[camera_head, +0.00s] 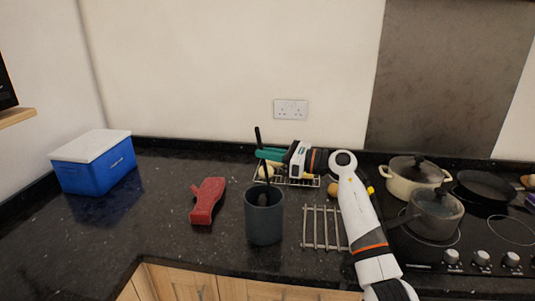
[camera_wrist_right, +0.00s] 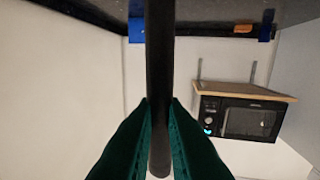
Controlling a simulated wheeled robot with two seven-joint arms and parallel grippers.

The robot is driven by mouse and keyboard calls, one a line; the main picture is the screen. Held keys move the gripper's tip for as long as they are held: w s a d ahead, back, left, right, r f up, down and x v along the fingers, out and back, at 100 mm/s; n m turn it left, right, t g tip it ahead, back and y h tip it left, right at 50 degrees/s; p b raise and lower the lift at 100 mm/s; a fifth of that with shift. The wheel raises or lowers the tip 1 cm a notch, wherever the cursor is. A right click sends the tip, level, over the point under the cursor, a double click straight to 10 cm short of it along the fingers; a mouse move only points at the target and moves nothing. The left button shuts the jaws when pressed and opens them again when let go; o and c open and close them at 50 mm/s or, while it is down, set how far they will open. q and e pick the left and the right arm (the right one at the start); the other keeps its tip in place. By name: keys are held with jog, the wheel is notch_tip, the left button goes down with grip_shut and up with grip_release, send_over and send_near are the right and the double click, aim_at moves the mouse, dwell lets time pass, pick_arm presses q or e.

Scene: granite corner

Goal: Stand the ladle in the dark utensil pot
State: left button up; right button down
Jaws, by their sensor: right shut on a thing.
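The dark grey utensil pot (camera_head: 264,222) stands upright on the counter, in the middle of the head view. My right gripper (camera_head: 262,155), with green fingers, is shut on the black handle of the ladle (camera_head: 258,137) above and behind the pot. In the right wrist view the handle (camera_wrist_right: 160,60) runs between the two green fingers (camera_wrist_right: 160,135). The ladle hangs near upright, slightly tilted, with its lower end at the pot's mouth. I cannot tell how far it is inside the pot. My left gripper is not in view.
A red object (camera_head: 207,200) lies left of the pot, and a blue cool box (camera_head: 94,164) stands farther left. A metal rack (camera_head: 323,229) lies right of the pot, and another wire rack (camera_head: 297,182) is behind. Pans (camera_head: 434,212) stand on the hob at right.

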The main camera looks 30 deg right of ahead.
jog(key=c, duration=1.4)
grip_release()
jog(key=b+v, duration=0.5)
jog(key=v, duration=0.7)
jog(key=shift+d+r, duration=0.1)
